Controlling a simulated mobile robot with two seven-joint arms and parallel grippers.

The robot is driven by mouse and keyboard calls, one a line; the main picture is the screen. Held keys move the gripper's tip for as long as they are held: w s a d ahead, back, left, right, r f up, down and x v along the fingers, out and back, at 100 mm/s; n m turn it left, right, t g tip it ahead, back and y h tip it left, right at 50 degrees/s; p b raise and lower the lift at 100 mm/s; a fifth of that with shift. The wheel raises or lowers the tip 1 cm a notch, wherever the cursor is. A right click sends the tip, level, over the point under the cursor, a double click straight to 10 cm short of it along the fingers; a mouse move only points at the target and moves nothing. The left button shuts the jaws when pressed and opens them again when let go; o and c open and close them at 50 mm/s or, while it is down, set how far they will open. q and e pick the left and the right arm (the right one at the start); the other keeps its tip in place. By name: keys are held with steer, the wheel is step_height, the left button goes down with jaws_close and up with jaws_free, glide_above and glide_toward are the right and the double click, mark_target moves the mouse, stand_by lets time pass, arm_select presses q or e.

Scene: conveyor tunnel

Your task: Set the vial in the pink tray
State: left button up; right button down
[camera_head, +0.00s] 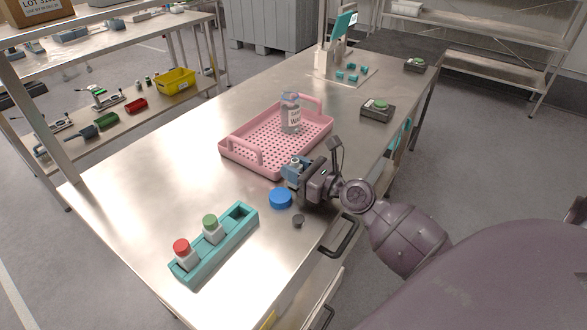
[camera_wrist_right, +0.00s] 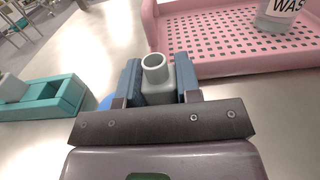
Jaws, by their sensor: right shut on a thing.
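My right gripper (camera_head: 298,172) is shut on the vial (camera_wrist_right: 156,74), a pale grey, uncapped vial with an open round mouth. It stands roughly upright between the blue fingers in the right wrist view, and its top (camera_head: 295,161) shows in the head view. The gripper is just in front of the near right side of the pink tray (camera_head: 262,165), outside its rim. The tray has a perforated floor and two raised handles; a clear labelled bottle (camera_head: 290,114) stands in its far part. The vial's lower end is hidden by the fingers. My left gripper is not in view.
A teal rack (camera_head: 226,251) at the near left holds a red-capped vial (camera_head: 184,254) and a green-capped vial (camera_head: 211,228); its far slot is empty. The tray's near floor is clear.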

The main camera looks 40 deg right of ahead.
steer(key=shift+f, duration=0.2)
steer(key=c, duration=0.8)
jaws_free()
steer(key=shift+r, duration=0.15)
